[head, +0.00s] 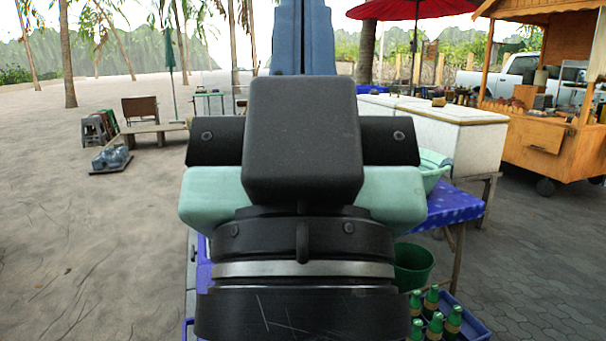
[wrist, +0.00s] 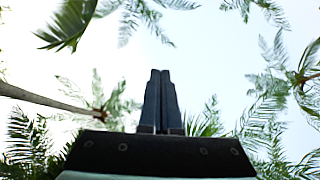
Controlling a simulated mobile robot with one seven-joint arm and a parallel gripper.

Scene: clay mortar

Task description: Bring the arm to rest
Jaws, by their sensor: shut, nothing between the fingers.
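My gripper (wrist: 160,73) points up toward the sky and palm fronds in the wrist view. Its two dark blue fingers lie side by side, closed, with nothing between them. In the head view my gripper (head: 304,32) stands upright in front of the camera, and its fingertips run past the top edge. My black and pale green wrist parts fill the middle of the head view and hide much of what lies behind. No clay mortar can be made out.
A table with a blue patterned cloth (head: 453,205) stands close on the right. Beside it are a green bucket (head: 413,268), a blue crate (head: 474,327) with green bottles (head: 453,322), and a white counter (head: 452,135). A wooden cart (head: 541,140) stands farther right.

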